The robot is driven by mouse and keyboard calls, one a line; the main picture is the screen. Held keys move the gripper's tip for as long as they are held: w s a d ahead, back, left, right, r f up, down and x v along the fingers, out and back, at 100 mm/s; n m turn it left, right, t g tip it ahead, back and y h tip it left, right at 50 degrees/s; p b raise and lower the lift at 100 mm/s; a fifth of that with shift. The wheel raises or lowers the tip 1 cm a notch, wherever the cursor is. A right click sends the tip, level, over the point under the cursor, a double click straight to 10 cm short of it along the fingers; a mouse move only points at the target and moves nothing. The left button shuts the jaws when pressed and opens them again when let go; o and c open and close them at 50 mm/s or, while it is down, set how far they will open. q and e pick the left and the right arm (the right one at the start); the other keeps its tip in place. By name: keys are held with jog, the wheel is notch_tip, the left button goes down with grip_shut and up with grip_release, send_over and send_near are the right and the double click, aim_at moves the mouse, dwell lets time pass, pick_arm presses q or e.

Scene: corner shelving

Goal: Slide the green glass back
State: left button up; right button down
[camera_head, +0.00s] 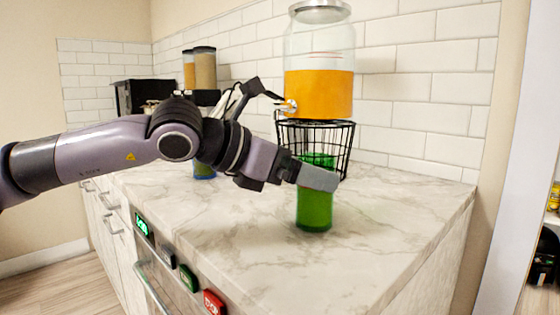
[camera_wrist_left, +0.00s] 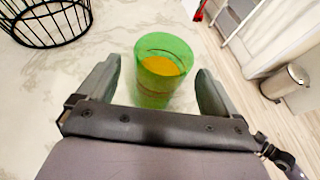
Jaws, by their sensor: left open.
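The green glass (camera_head: 315,208) stands upright on the marble counter, in front of the drink dispenser's wire stand. My left gripper (camera_head: 318,176) is at the glass in the head view, with a grey finger across its upper part. In the left wrist view the green glass (camera_wrist_left: 163,72) holds some orange liquid. It stands between the two open fingers of my left gripper (camera_wrist_left: 158,90), with a visible gap on each side. My right gripper is not in view.
A dispenser (camera_head: 320,94) of orange drink sits on a black wire stand (camera_head: 343,140) behind the glass. Tall containers (camera_head: 205,70) and a black appliance (camera_head: 130,95) stand at the back left. The counter (camera_head: 390,215) right of the glass is clear.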

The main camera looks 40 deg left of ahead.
pick_arm(q)
jog(key=shift+v, duration=2.25)
jog(key=shift+a, duration=0.1)
